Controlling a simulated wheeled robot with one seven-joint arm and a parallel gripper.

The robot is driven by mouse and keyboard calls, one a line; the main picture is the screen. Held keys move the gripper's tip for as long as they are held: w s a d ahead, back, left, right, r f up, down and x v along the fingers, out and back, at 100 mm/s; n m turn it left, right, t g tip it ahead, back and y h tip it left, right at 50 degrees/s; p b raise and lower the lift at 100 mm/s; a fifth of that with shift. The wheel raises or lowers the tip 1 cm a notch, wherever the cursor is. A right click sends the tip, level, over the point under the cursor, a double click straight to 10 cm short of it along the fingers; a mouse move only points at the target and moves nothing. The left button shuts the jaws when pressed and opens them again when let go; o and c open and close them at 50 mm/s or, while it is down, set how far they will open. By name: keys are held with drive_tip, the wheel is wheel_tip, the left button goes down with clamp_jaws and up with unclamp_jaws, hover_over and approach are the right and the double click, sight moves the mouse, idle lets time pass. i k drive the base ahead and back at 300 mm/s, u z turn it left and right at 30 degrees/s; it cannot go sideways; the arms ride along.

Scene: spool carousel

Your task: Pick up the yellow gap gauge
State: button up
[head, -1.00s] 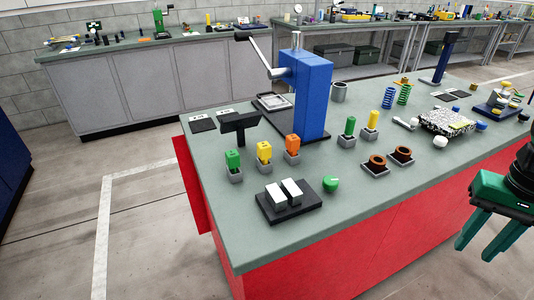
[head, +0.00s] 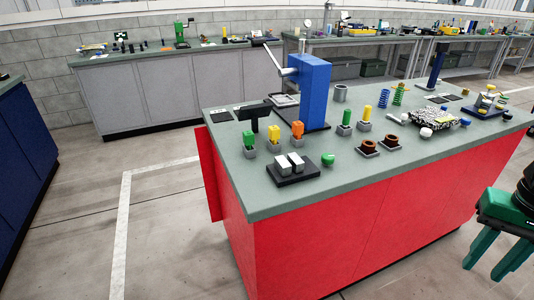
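A yellow notched block (head: 274,134) stands upright in a small grey holder on the green-grey bench top, between a green block (head: 248,138) and an orange block (head: 297,130) in like holders. A yellow cylinder (head: 366,112) stands farther right beside a green cylinder (head: 346,116). Shape alone does not settle which yellow piece is the gap gauge; the block looks the likelier. My gripper (head: 483,272) is at the lower right of the head view, off the red bench's front side and well away from both yellow pieces. Its green fingers are apart with nothing between them.
A blue press (head: 311,92) with a crank stands behind the blocks. A black plate with white blocks (head: 292,168) and a green knob (head: 328,159) lie in front. Brown rings (head: 368,146) sit to the right. The floor before the red bench (head: 330,230) is clear.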

sight(274, 131)
drive_tip(key=k, duration=0.5)
drive_tip(key=u, duration=0.75)
drive_tip(key=i, duration=1.05)
drive_tip(key=z, duration=0.05)
